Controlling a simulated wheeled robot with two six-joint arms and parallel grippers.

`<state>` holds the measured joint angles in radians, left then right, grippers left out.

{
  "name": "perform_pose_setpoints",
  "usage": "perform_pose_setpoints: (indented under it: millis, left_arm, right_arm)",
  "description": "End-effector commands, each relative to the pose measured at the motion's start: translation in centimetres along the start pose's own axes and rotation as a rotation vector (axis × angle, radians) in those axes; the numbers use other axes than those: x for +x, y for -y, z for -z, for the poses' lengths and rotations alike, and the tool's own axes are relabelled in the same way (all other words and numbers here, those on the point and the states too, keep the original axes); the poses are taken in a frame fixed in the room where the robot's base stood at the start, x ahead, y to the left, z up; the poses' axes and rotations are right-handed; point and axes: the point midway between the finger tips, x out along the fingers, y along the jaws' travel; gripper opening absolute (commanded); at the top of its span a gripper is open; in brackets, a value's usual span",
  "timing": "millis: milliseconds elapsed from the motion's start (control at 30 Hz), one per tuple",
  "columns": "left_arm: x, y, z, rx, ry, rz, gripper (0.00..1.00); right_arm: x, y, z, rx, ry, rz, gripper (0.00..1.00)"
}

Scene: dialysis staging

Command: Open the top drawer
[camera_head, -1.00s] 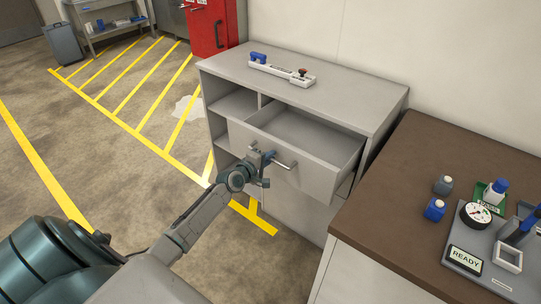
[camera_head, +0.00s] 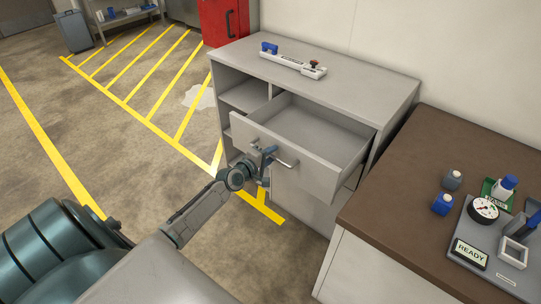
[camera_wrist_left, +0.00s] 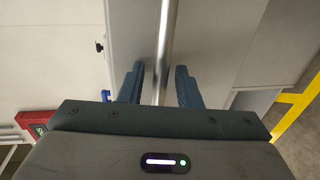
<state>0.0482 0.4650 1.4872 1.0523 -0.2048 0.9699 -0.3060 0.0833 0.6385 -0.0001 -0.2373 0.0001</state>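The top drawer (camera_head: 286,155) of the grey cabinet (camera_head: 312,64) is pulled well out, and its empty inside shows. Its bar handle (camera_head: 286,162) runs along the drawer front and also shows as a metal bar in the left wrist view (camera_wrist_left: 168,30). My left gripper (camera_head: 263,155) is at the left part of the handle. In the left wrist view its two fingers (camera_wrist_left: 160,82) stand on either side of the bar, with a narrow visible gap on both sides, so it looks open. My right gripper is not in view.
A white holder with a blue item (camera_head: 292,60) lies on the cabinet top. A brown counter (camera_head: 420,180) with small bottles and a READY sign (camera_head: 470,253) stands at right. A red cabinet (camera_head: 225,22) is behind. Yellow-striped floor at left is clear.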

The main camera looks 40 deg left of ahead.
Motion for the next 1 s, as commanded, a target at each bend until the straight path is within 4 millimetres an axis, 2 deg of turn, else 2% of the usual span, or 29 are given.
perform_pose_setpoints:
  millis: [267,467,700,833,1000]
  left_arm:
    - [-0.7,-0.1,0.0,0.001,0.0,0.001,0.31]
    - [-3.9,-0.2,0.0,0.003,0.001,0.004,0.31]
    - [-8.3,-0.2,0.0,0.003,0.001,0.004,0.31]
    - [-9.8,-0.1,0.0,0.002,0.0,0.002,0.31]
    - [-10.7,0.0,0.0,0.0,0.0,0.0,0.31]
  right_arm:
    - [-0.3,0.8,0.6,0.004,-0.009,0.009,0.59]
    - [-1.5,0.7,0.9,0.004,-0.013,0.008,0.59]
    - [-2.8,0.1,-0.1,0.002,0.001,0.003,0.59]
    - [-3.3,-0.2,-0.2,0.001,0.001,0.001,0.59]
    - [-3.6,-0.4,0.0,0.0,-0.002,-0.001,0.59]
